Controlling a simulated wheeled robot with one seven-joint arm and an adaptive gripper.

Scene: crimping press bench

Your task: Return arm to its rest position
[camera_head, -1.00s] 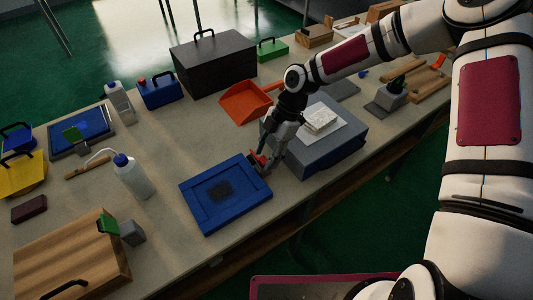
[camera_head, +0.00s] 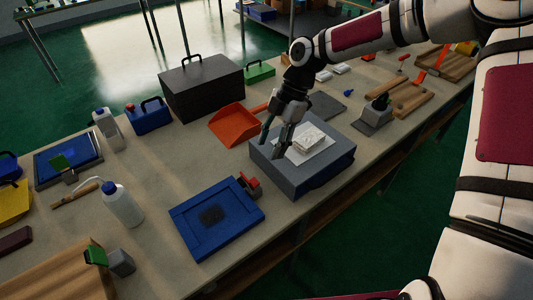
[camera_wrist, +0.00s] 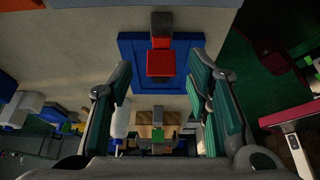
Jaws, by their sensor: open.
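My gripper (camera_head: 271,143) is open and empty in the head view, raised above the left part of the grey block (camera_head: 318,178). My arm reaches to it from the upper right. In the wrist view the two green-padded fingers of my gripper (camera_wrist: 162,95) stand wide apart with nothing between them. The blue tray-like plate (camera_head: 184,220) lies flat on the bench, with a small red-topped clamp (camera_head: 249,184) at its right edge. The red top (camera_wrist: 160,63) and the blue plate (camera_wrist: 196,42) also show ahead of the fingers in the wrist view.
White sheets (camera_head: 305,145) lie on the grey block. An orange dustpan (camera_head: 234,125) lies behind my gripper, and a black toolbox (camera_head: 203,88) stands farther back. A white bottle (camera_head: 121,206) stands left of the blue plate. Bare bench (camera_head: 175,160) lies between them.

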